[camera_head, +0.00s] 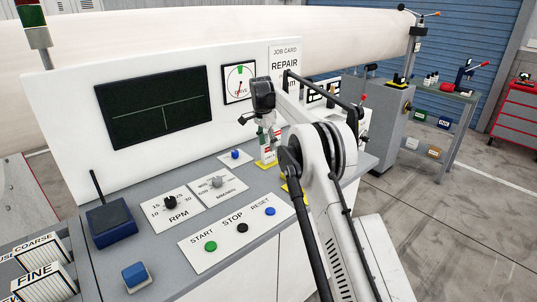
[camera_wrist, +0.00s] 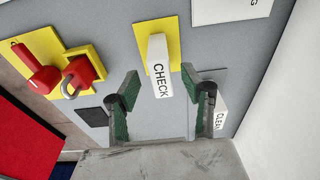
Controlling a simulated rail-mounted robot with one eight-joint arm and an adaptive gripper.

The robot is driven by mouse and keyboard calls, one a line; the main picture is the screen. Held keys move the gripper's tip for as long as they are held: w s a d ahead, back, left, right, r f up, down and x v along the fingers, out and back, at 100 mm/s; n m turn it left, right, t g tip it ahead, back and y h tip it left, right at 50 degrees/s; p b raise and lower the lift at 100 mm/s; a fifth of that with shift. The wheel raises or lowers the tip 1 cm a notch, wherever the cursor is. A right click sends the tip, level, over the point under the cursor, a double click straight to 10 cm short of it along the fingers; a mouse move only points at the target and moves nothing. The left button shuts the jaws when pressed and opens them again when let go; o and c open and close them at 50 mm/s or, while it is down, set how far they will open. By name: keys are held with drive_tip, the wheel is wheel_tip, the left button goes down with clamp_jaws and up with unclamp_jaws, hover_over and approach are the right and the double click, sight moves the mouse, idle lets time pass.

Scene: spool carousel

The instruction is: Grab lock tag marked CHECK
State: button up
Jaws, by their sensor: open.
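The white lock tag marked CHECK (camera_wrist: 160,72) stands on a yellow plate in the wrist view. My gripper (camera_wrist: 160,98) is open, with green pads on its two fingers, and the CHECK tag lies between and just beyond the fingertips. I see no contact with it. A second white tag (camera_wrist: 220,115), its lettering partly covered and looking like CLEAN, is behind my right finger.
The console (camera_head: 150,190) carries a RPM knob (camera_head: 171,202), buttons and a blue radio (camera_head: 110,220). The upright white panel (camera_head: 70,90) with a dark screen stands behind. A white wall (camera_wrist: 285,110) rises close at the right.

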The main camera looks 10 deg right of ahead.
sight(269, 155)
drive_tip(key=shift+w+d+f+p, duration=0.1)
drive_tip(key=shift+d+f+p, duration=0.05)
drive_tip(key=shift+f, duration=0.9)
drive_tip(key=shift+w+d+f+p, duration=0.1)
drive_tip(key=shift+f+p, duration=0.05)
drive_tip(key=shift+f, duration=0.95)
drive_tip(key=shift+w+d+f+p, duration=0.1)
drive_tip(key=shift+d+f+p, duration=0.05)
drive_tip(key=shift+f, duration=0.9)
clamp_jaws()
